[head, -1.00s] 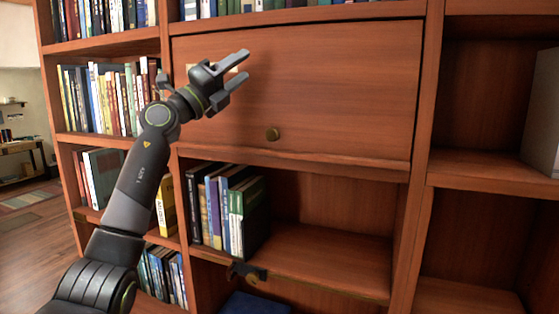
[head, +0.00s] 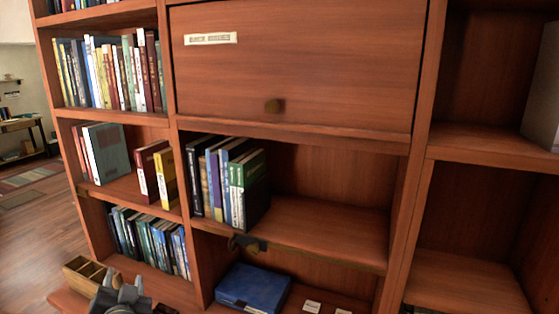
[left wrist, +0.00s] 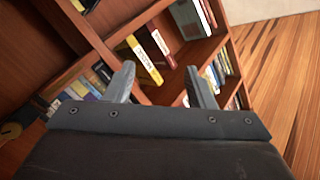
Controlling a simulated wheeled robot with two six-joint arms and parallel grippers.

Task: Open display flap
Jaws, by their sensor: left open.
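The display flap (head: 340,60) is a wide reddish-brown wooden panel, closed flush in the bookcase in the head view. A small dark brass knob (head: 274,105) is on its lower middle, and a white label (head: 210,38) is at its upper left. My left gripper (head: 122,292) is low at the bottom left of the head view, well below and left of the flap. In the left wrist view its two grey fingers (left wrist: 162,85) are spread with nothing between them. My right gripper is not in view.
Books (head: 228,185) stand on the open shelf below the flap. A dark fitting (head: 248,242) is on that shelf's front edge. A blue book (head: 252,288) lies lower down. A wooden divided box (head: 88,272) is at lower left. The space before the flap is clear.

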